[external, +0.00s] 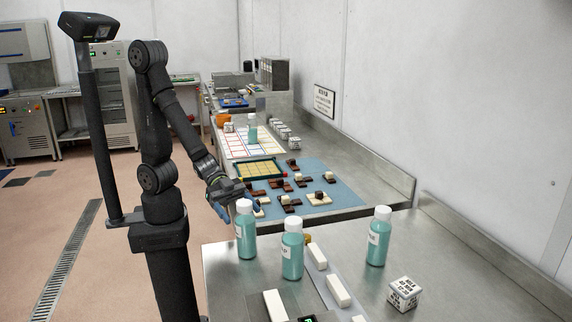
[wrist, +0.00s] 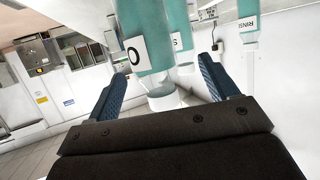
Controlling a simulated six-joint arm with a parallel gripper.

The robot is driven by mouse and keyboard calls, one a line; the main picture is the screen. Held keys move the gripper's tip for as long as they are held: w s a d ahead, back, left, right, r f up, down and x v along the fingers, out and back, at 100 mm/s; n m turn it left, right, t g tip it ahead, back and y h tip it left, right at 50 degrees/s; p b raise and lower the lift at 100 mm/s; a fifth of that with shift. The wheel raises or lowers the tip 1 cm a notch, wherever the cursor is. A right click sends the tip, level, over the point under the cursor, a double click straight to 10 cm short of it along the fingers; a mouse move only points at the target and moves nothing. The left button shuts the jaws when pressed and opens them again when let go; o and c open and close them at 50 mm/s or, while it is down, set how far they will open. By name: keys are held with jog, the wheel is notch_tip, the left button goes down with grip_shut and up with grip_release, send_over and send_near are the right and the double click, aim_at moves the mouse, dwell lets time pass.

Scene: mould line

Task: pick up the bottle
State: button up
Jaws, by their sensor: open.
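Three teal bottles with white caps and white labels stand on the near steel bench: a left one (external: 246,238), a middle one (external: 292,260) and a right one (external: 378,245). My gripper (external: 230,198) is at the left bottle's cap, on its left side. In the wrist view, a bottle marked "O" (wrist: 142,40) appears cap down, its white cap between the open, spread blue fingers of my gripper (wrist: 163,88). Neither finger clearly touches it. Another bottle (wrist: 179,30) is just behind it, and one marked "RINSE" (wrist: 248,12) is at the right.
White bars (external: 338,290) and a printed white cube (external: 404,294) lie on the near steel bench (external: 450,270). A blue mat (external: 340,180) with brown and cream pieces lies beyond, with another teal bottle (external: 252,130) farther back. A wall bounds the right.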

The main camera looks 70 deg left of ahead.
aim_at(248, 214)
jog(key=shift+s+x, duration=0.2)
jog(key=shift+x, duration=1.5)
jog(key=shift+s+x, duration=0.2)
jog(key=shift+x, duration=1.45)
jog(key=shift+d+f, duration=0.1)
jog(key=shift+f, duration=0.05)
jog(key=c, duration=1.3)
jog(key=shift+r, duration=0.7)
notch_tip(248, 214, up, 3)
jog(key=shift+f, duration=0.2)
jog(key=s+d+r, duration=0.1)
jog(key=s+r, duration=0.6)
jog(key=s, duration=0.4)
jog(key=shift+s, duration=0.25)
